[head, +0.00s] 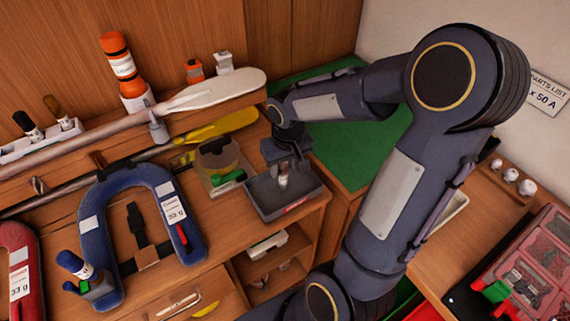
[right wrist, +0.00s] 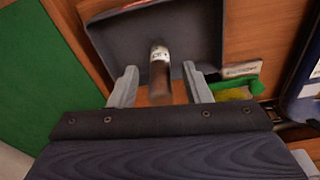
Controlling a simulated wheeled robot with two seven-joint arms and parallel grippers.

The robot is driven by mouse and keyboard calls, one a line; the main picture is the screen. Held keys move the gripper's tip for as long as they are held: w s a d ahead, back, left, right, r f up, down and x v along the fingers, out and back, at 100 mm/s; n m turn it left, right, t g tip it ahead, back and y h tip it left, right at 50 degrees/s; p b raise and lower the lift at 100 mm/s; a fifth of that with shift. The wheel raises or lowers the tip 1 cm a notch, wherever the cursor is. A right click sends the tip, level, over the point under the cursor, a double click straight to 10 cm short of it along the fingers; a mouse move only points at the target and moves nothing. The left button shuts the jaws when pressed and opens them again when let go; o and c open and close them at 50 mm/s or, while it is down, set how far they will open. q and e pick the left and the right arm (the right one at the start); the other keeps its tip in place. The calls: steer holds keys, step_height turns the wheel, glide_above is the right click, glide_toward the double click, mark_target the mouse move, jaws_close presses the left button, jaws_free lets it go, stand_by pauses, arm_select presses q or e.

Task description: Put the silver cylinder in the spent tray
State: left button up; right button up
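A dark grey tray (head: 262,208) with a red label on its front stands on the wooden bench; its inside also shows in the right wrist view (right wrist: 120,35). A small silver cylinder (head: 283,181) with a white band shows at the tray, below my right gripper (head: 286,165). In the right wrist view the cylinder (right wrist: 160,72) is between the two spread fingers, with a gap on each side. My right gripper (right wrist: 160,88) is open. Whether the cylinder touches the tray floor is hard to tell. My left gripper is not in view.
A clear-lidded box (head: 218,160) with green and yellow items stands close left of the tray. A blue padded horseshoe (head: 98,235) lies farther left. An open shelf (head: 275,262) is below the tray. A red case (head: 545,265) is at the right.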

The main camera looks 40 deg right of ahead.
steer(key=shift+r, duration=0.6)
step_height(320, 180, up, 10)
steer(key=s, duration=0.1)
steer(key=s+a+f+n+t+y, duration=0.1)
steer(key=s+a+t+y, duration=0.3)
steer(key=s+a, duration=0.7)
steer(key=shift+s+a+f, duration=0.25)
steer(key=shift+s+f, duration=0.4)
steer(key=shift+s, duration=0.2)
